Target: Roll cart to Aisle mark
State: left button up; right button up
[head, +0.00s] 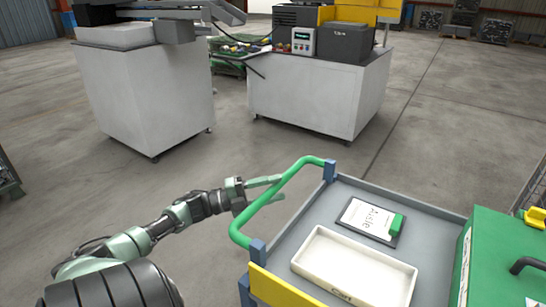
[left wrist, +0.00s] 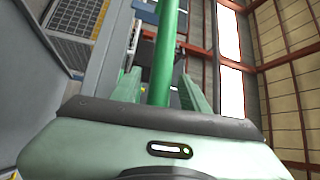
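The cart (head: 335,192) stands at the lower right, with a grey deck and a green push handle (head: 245,213) on its left end. My left gripper (head: 280,187) is at that handle. In the left wrist view, the green handle bar (left wrist: 163,60) runs between the two spread green fingers, with gaps on both sides. The gripper is open, and the handle is not clamped. I see no Aisle mark on the floor. My right gripper is not in view.
A cream tray (head: 405,285) and a green case (head: 500,255) are on the cart. A white cabinet (head: 150,95) and a machine on a white base (head: 305,100) stand further back. Concrete floor is clear between them and the cart, and at the right.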

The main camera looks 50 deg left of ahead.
pick_arm(q)
jog(key=b+v, duration=0.1)
jog(key=v, duration=0.6)
jog(key=shift+s+a, duration=0.15)
jog(key=shift+s, duration=0.2)
